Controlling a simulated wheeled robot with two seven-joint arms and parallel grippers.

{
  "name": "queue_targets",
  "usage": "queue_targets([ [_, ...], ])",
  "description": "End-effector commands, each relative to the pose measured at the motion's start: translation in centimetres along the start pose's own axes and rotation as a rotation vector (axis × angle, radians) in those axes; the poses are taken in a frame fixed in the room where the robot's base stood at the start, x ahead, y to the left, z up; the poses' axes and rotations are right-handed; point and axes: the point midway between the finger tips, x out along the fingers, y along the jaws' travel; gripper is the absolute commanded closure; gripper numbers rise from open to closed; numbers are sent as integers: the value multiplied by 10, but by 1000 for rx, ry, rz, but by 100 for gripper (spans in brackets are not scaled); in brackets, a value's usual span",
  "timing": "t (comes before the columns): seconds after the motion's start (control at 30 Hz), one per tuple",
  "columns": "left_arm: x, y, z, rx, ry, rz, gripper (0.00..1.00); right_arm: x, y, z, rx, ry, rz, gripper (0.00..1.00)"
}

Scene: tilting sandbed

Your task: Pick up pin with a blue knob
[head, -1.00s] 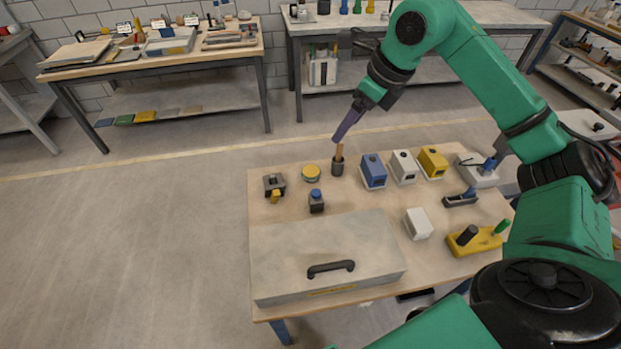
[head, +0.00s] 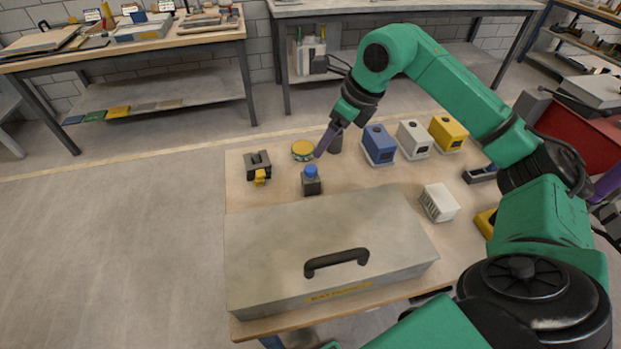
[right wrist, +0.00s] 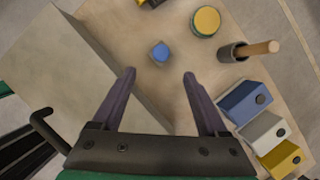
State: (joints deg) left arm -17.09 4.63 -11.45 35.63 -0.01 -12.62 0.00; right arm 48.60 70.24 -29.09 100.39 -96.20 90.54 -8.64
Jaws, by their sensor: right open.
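The pin with a blue knob (head: 311,171) stands upright in a small dark block (head: 312,187) on the wooden table, behind the grey case. In the right wrist view, the blue knob (right wrist: 160,51) shows from above, just beyond the fingertips and roughly midway between them. My right gripper (head: 320,154) has purple fingers and is close above the knob, slightly to its right. Its fingers (right wrist: 159,75) are spread apart with nothing between them. The pin's shaft is hidden below the knob.
A large grey case (head: 270,240) with a black handle fills the table front. A yellow-topped round tin (head: 303,151), a dark cup (head: 336,143) with a wooden handle, and a dark clamp with a yellow part (head: 258,166) stand nearby. Blue (head: 379,143), white and yellow boxes stand right.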

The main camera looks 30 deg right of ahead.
Motion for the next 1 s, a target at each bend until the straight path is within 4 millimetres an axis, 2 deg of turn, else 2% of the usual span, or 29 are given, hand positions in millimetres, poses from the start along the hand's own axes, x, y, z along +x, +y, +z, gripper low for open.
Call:
queue_targets([
  [0.13,-10,0,0,-1,0,0,50,36,1,0,0,4,4,24],
  [0.37,-21,0,-1,-1,0,0,50,68,0,-1,1,4,4,24],
  [0.53,-32,0,-2,-1,-1,0,50,100,-1,-3,1,1,4,24],
  [0.63,-32,0,-1,-1,-2,0,50,109,-1,-3,0,0,2,24],
  [0.77,-30,0,-1,-1,-2,0,50,109,-1,-4,0,0,0,24],
  [0.8,-30,0,-1,-1,-3,1,50,109,-1,-4,0,0,0,28],
  [1.0,-30,0,0,0,-4,1,50,109,-1,-4,0,0,1,100],
])
